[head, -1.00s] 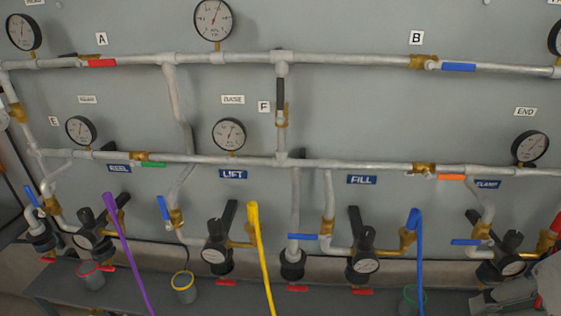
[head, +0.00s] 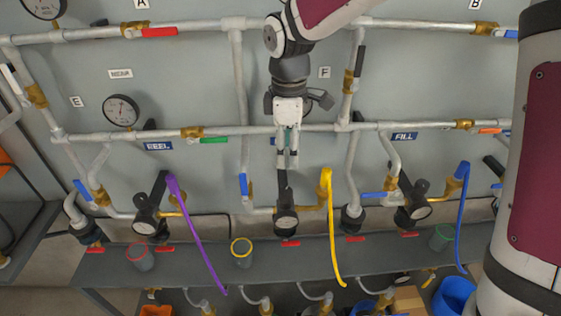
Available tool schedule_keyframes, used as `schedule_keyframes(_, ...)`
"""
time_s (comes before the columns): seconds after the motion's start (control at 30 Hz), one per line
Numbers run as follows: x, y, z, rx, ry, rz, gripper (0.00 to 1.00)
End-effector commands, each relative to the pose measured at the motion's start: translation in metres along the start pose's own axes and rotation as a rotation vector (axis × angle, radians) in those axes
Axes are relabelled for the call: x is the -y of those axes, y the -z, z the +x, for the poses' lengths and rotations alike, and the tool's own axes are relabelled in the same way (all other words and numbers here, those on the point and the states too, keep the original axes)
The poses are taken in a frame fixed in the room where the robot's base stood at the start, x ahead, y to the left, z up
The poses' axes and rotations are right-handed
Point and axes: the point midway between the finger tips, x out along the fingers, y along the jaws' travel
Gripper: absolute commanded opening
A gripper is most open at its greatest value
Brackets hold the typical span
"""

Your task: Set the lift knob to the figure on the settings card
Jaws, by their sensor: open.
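The lift regulator (head: 286,222) is a dark body with a small round dial, on the lower pipework left of the yellow hose. Its black knob (head: 285,208) sits on top, partly hard to tell from the dark bracket behind. The blue LIFT label (head: 272,141) is mostly hidden by my gripper. My gripper (head: 288,166) points down in the head view, with its two fingers apart and empty, and appears above the knob; the depth between them is unclear. The dial figures are too small to read. I see no settings card.
A yellow hose (head: 331,225) hangs close to the right, and a purple hose (head: 193,230) to the left. A blue-handled valve (head: 243,185) stands left of the regulator. Grey pipes (head: 215,131) cross behind my gripper. A yellow-rimmed cup (head: 242,254) sits on the bench (head: 200,262).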

Motion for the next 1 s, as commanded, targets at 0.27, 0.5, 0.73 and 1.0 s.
schedule_keyframes(0.27,-0.003,0.009,0.022,-0.011,0.017,-0.046,0.52)
schedule_keyframes(0.5,-0.001,0.008,0.066,-0.01,0.018,-0.045,0.52)
schedule_keyframes(0.73,-0.001,0.009,0.109,-0.01,0.017,-0.044,0.52)
schedule_keyframes(1.0,-0.001,0.01,0.14,-0.011,0.014,-0.043,0.52)
